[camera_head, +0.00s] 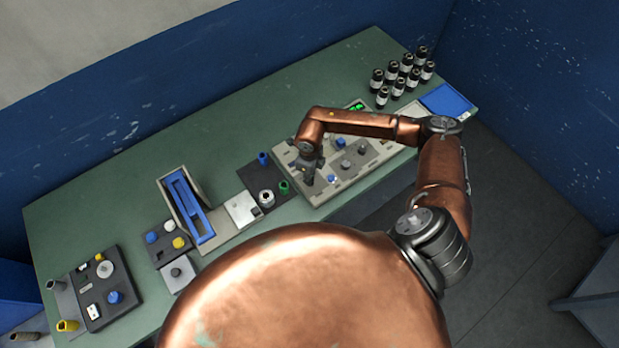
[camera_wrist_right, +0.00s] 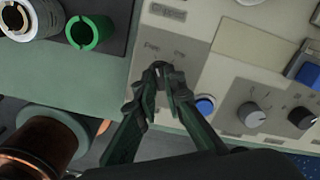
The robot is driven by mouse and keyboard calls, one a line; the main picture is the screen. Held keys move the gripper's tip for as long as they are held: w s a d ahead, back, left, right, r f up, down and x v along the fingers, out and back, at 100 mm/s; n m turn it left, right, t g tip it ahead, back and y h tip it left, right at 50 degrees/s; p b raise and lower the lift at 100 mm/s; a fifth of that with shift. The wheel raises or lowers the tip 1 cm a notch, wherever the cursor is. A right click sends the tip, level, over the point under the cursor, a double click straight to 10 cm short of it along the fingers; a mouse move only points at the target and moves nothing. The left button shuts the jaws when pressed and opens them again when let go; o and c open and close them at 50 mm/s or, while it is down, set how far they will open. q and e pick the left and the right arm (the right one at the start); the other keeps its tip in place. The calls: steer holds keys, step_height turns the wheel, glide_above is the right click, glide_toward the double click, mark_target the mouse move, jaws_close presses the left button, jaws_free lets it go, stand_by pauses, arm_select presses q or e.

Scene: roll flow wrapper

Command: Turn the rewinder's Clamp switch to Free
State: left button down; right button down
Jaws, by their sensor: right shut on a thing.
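The rewinder's control panel (camera_head: 372,163) is a beige box on the green table. In the right wrist view its grey switch plate (camera_wrist_right: 172,38) bears small printed labels, too blurred to read surely. My right gripper (camera_wrist_right: 162,72) is over this plate, its dark fingers closed together on the Clamp switch, just below two small labels. The fingers cover the switch, so which way it points is hidden. In the head view my right gripper (camera_head: 311,178) reaches down onto the panel's left part. My left gripper is not in view.
A blue button (camera_wrist_right: 204,105) and grey knobs (camera_wrist_right: 251,114) sit right of the fingers. A dark tray with white and green rings (camera_head: 284,187) stands left of the panel. Several black bottles (camera_head: 404,76) stand behind it. A blue-framed device (camera_head: 184,205) is farther left.

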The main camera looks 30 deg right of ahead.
stand_by(0.4)
steer(key=c, duration=2)
jaws_free()
step_height(320, 180, up, 12)
